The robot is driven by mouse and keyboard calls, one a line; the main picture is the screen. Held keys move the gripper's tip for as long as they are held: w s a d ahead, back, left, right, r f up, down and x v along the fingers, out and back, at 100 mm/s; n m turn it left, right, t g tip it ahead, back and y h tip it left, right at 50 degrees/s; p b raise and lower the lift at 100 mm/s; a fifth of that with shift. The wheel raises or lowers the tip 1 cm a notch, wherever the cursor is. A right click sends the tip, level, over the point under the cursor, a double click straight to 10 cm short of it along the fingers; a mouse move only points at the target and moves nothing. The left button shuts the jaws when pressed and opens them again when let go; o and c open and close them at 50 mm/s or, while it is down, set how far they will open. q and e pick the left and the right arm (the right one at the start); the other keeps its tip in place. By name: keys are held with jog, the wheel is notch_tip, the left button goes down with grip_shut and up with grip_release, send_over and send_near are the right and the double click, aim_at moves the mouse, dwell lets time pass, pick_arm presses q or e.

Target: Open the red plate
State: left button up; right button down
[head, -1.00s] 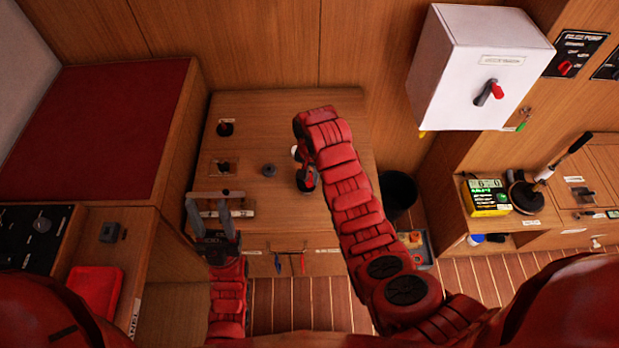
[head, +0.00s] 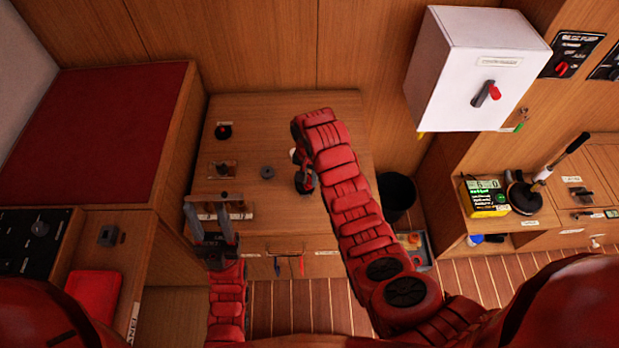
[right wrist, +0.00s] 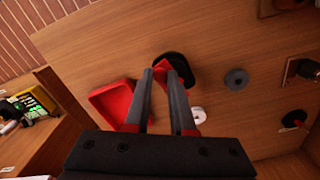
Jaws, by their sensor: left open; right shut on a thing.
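My right gripper (right wrist: 165,80) is shut on a small red piece (right wrist: 168,70) at a black oval (right wrist: 175,66) on the wooden top; I cannot tell whether the oval is a hole or a solid part. A red plate-like thing with a rim (right wrist: 112,104) lies beside the fingers, partly hidden by them. In the head view my right gripper (head: 304,180) is mostly covered by its own arm, and the red plate is hidden there. My left gripper (head: 211,218) is open and empty at the front edge of the wooden top.
The wooden top (head: 310,225) also bears a grey round knob (head: 267,173), a black-and-red knob (head: 223,131) and a white ring (right wrist: 198,115). A white box (head: 475,75) hangs at the right. A black bin (head: 397,192) stands beside the cabinet. A red cushion (head: 95,130) lies left.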

aim_at(309, 183)
jog(key=c, duration=0.8)
grip_release()
jog(key=shift+o, duration=0.2)
jog(key=shift+r, duration=0.1)
jog(key=shift+r, duration=0.3)
notch_tip(309, 183, up, 17)
jog(key=p, duration=1.1)
jog(key=shift+f, duration=0.2)
